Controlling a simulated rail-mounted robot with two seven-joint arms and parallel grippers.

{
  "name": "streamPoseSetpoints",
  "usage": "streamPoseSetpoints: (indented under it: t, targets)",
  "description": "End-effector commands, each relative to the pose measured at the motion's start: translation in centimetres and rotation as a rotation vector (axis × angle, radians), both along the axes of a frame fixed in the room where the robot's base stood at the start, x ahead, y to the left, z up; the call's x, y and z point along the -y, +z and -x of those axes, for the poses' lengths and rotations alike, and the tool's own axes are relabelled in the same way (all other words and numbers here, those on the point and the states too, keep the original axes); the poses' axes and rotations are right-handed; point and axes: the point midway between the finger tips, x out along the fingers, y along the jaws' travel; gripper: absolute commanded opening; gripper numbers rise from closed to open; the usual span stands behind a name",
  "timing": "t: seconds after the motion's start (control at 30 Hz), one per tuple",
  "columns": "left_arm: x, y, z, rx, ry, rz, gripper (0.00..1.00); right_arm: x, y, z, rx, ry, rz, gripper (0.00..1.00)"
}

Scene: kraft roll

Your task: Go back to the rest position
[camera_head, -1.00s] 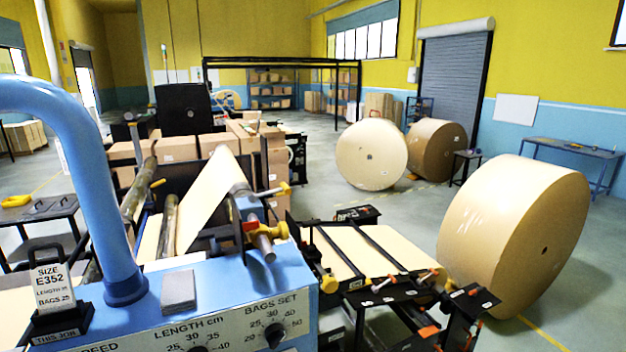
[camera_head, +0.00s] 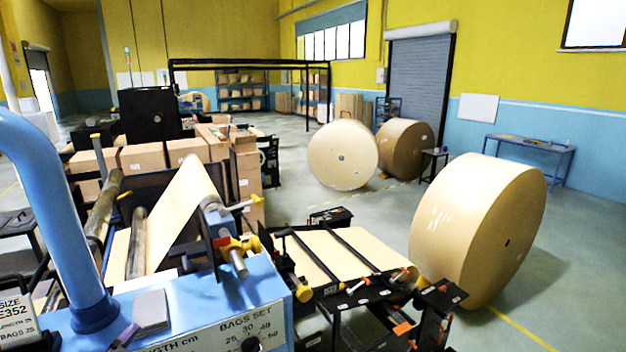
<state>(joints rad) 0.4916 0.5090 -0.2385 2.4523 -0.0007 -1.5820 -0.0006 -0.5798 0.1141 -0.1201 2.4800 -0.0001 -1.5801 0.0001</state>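Neither of my grippers can be made out in the head view. The blue bag machine (camera_head: 200,305) fills the lower left, with a blue pipe (camera_head: 62,215) rising from it and a grey block (camera_head: 151,309) on its top. A small purple-grey thing (camera_head: 124,336) shows at the bottom beside the block; I cannot tell what it is. A size card (camera_head: 14,318) is cut by the left edge. A sheet of kraft paper (camera_head: 178,220) runs up over a roller on the machine.
A large kraft roll (camera_head: 470,230) stands on the floor at right, close to the black-framed feed table (camera_head: 335,255). A pale roll (camera_head: 343,155) and a brown roll (camera_head: 405,148) stand farther back. Stacked cartons (camera_head: 145,158) stand behind the machine.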

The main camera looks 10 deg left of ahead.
Motion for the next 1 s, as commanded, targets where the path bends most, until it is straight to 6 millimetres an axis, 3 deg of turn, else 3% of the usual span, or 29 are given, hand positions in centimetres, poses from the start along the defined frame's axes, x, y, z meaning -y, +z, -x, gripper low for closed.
streamPoseSetpoints:
  t: [0.03,0.27,0.4,0.5,0.63,0.8,1.0]
  targets:
    - [0.7,-2.9,0.7,-0.069,-0.011,0.047,0.95,0.0,0.4,0.0,0.0,-0.001,-0.001,0.43]
    - [2.5,-14.8,5.8,-0.352,0.005,0.223,0.95,0.0,1.4,0.0,0.0,0.001,0.001,0.43]
    - [3.7,-21.4,10.7,-0.541,0.038,0.311,0.95,0.1,2.0,0.0,0.001,0.003,0.004,0.43]
    - [4.5,-25.3,14.6,-0.667,0.063,0.359,0.95,0.2,2.3,0.0,0.0,0.005,0.007,0.43]
    - [5.5,-28.9,19.5,-0.807,0.087,0.398,0.95,0.3,2.6,0.0,-0.001,0.006,0.01,0.43]
    - [5.9,-31.5,24.2,-0.928,0.114,0.411,0.95,0.3,2.9,0.0,-0.001,0.007,0.01,0.43]
    - [5.8,-32.6,26.7,-0.988,0.126,0.407,0.95,0.3,3.0,0.0,-0.001,0.007,0.009,0.43]
